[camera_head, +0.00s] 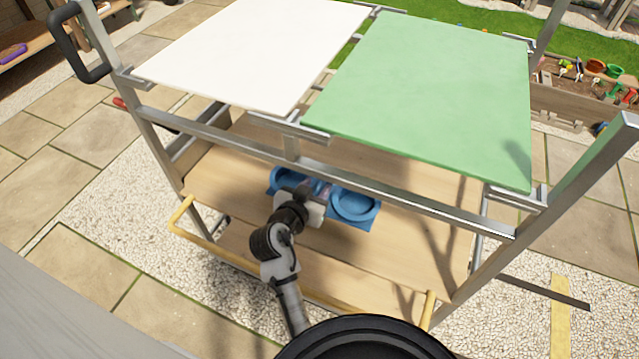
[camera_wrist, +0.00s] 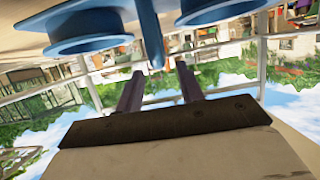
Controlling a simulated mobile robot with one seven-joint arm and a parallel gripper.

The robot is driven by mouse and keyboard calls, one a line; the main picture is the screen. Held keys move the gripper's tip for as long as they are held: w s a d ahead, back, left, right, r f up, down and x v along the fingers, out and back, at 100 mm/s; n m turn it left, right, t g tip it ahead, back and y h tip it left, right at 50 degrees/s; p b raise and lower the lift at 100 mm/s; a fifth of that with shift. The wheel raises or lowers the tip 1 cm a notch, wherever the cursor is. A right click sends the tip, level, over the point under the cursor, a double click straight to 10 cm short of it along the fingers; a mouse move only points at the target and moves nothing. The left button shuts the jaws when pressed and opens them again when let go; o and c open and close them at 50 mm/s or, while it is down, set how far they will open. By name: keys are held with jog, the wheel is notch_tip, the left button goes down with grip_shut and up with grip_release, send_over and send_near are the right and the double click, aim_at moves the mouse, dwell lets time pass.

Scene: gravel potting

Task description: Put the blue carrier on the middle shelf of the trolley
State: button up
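The blue carrier (camera_head: 357,208) has round ring-like holders and sits on the trolley's wooden middle shelf (camera_head: 420,235), below the white and green top panels. My gripper (camera_head: 318,192) reaches in from the front and partly hides the carrier. In the wrist view, which looks upside down, the blue carrier (camera_wrist: 88,25) shows two round holders with an upright blue handle between them. My gripper (camera_wrist: 160,72) has its two fingers spread, one on each side of the handle's end, with visible gaps. I see nothing pinched between them.
The white panel (camera_head: 250,50) and green panel (camera_head: 430,95) hang over the shelf on a metal frame (camera_head: 400,195). A yellow rail (camera_head: 215,247) runs along the trolley's front. The right part of the shelf is bare. Gravel and paving surround the trolley.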

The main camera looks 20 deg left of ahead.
jog(key=v, duration=0.8)
jog(key=shift+s+b, duration=0.4)
jog(key=shift+b, duration=0.05)
jog(key=shift+r, duration=0.15)
